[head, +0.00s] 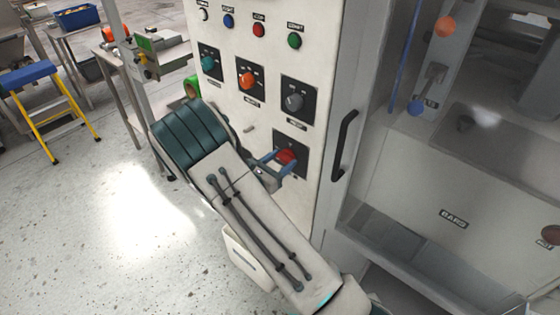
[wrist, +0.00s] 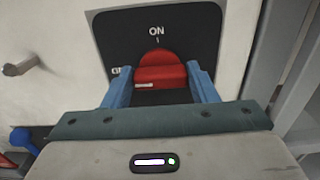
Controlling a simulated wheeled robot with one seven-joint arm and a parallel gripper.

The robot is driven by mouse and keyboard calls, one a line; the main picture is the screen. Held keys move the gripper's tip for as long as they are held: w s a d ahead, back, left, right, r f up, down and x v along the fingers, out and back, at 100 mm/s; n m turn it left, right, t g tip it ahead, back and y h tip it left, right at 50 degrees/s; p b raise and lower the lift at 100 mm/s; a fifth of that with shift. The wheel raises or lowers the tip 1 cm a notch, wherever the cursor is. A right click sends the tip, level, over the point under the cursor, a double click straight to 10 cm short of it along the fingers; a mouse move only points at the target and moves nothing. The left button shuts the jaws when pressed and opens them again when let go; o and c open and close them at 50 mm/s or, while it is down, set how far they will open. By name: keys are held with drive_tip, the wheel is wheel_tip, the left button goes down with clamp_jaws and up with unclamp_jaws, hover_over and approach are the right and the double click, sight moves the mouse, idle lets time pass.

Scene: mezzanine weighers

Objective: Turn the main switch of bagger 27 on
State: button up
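The main switch is a red knob (head: 286,156) on a dark square plate (head: 290,143), low on the pale cabinet front. In the wrist view the red knob (wrist: 160,72) sits below the word ON and its tick. Another label at the plate's left is mostly hidden by a finger. A short pale mark shows at the knob's lower left; I cannot tell for sure where the knob points. My gripper (head: 278,162) has its blue fingers apart, one on each side of the knob. They are very close to its sides; whether they press on it I cannot tell.
Above are a grey selector (head: 293,102), an orange one (head: 247,80), a teal one (head: 208,63) and a row of small buttons. A black door handle (head: 344,145) stands right of the switch. Open floor (head: 110,200) lies left, with a yellow step stool (head: 50,105).

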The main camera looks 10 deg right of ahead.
drive_tip(key=shift+f+m+b, duration=0.15)
drive_tip(key=shift+m+b, duration=0.15)
drive_tip(key=shift+b, duration=0.25)
drive_tip(key=m+b, duration=0.1)
drive_tip(key=b, duration=0.1)
drive_tip(key=m+b, duration=0.1)
drive_tip(key=b, duration=0.1)
drive_tip(key=shift+s+f+m, duration=0.1)
drive_tip(key=shift+f+m, duration=0.15)
drive_tip(key=shift+m, duration=0.15)
drive_tip(key=m+b, duration=0.7)
drive_tip(key=b, duration=0.5)
drive_tip(key=m+b, duration=0.7)
drive_tip(key=b, duration=0.6)
drive_tip(key=shift+s+d, duration=0.15)
drive_tip(key=shift+m, duration=0.4)
drive_tip(key=o, duration=1)
drive_tip(key=shift+r, duration=0.15)
